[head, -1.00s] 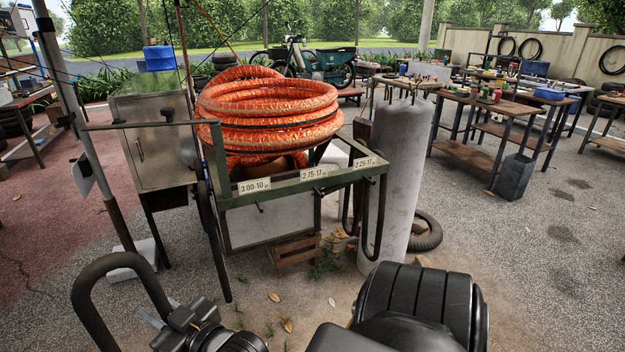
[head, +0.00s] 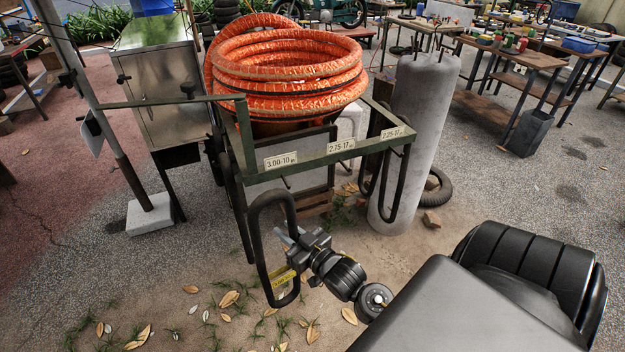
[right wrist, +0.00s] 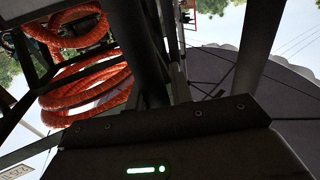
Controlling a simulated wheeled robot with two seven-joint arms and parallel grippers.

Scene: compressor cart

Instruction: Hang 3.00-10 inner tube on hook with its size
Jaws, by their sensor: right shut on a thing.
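My right gripper (head: 290,243) is shut on a black inner tube (head: 254,230), a long narrow loop held upright. A yellow label (head: 284,279) shows low on the tube; its print is too small to read. The tube's top is just below and left of the small hook (head: 287,183) under the 3.00-10 sign (head: 281,160); I cannot tell whether they touch. The 2.75-17 sign (head: 341,147) and 2.25-17 sign (head: 393,133) are further right on the green rail (head: 310,158). In the right wrist view, dark parts hide the tube. My left gripper is not in view.
Black tubes (head: 405,185) hang at the rail's right end. A coiled orange hose (head: 290,80) sits above the cart. A grey cylinder (head: 412,130) stands to its right, and a metal cabinet (head: 165,100) to its left.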

